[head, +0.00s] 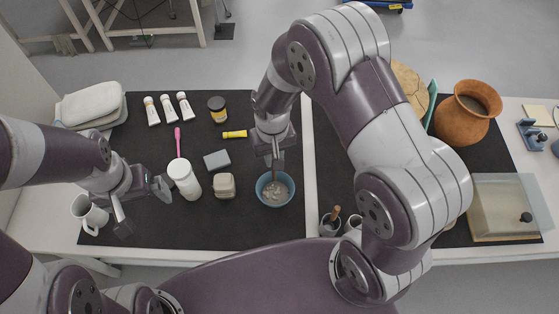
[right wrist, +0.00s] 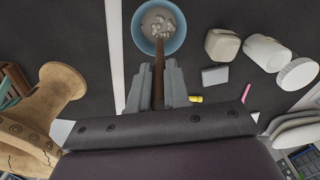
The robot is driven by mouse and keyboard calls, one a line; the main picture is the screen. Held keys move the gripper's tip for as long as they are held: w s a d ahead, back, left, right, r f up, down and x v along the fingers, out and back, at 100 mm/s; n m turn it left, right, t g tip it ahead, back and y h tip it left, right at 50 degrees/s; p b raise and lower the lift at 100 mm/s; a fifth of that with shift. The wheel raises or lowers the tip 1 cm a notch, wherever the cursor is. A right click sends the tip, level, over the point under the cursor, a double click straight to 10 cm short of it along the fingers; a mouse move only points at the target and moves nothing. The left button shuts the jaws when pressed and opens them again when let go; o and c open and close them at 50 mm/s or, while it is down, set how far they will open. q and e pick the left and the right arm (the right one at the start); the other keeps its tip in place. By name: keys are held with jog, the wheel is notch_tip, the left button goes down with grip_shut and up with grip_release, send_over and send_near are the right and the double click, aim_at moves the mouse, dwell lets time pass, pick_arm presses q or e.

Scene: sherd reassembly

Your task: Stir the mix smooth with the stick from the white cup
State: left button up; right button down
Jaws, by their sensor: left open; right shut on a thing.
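A blue bowl (head: 265,199) stands on the dark mat and holds a pale grey mix (head: 279,191) with lumps in it. My right gripper (head: 274,156) is above the bowl, shut on a brown stick (right wrist: 159,70). The stick's lower end reaches into the bowl at the mix; in the right wrist view the bowl (right wrist: 179,38) shows lumps beside the stick tip. My left gripper (head: 145,208) is open and empty over the left part of the mat, near a white jug (head: 88,212).
A white jar (head: 184,179), a beige block-like container (head: 224,186) and a grey block (head: 217,160) stand left of the bowl. Tubes, a yellow tube (head: 234,134) and a dark jar (head: 217,109) lie behind. A clay pot (head: 467,114) and a clear box (head: 505,205) are at the right.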

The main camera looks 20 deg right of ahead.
aim_at(275, 176)
jog(key=shift+s+d+f+b, duration=0.15)
jog(key=shift+f+b, duration=0.5)
jog(key=shift+f, duration=0.05)
notch_tip(275, 176, down, 3)
jog(key=b, duration=0.2)
jog(key=shift+r+b, duration=0.15)
jog(key=shift+b, duration=0.2)
jog(key=shift+f+b, duration=1.8)
jog(key=shift+f, duration=1.25)
jog(key=shift+d+r, duration=0.1)
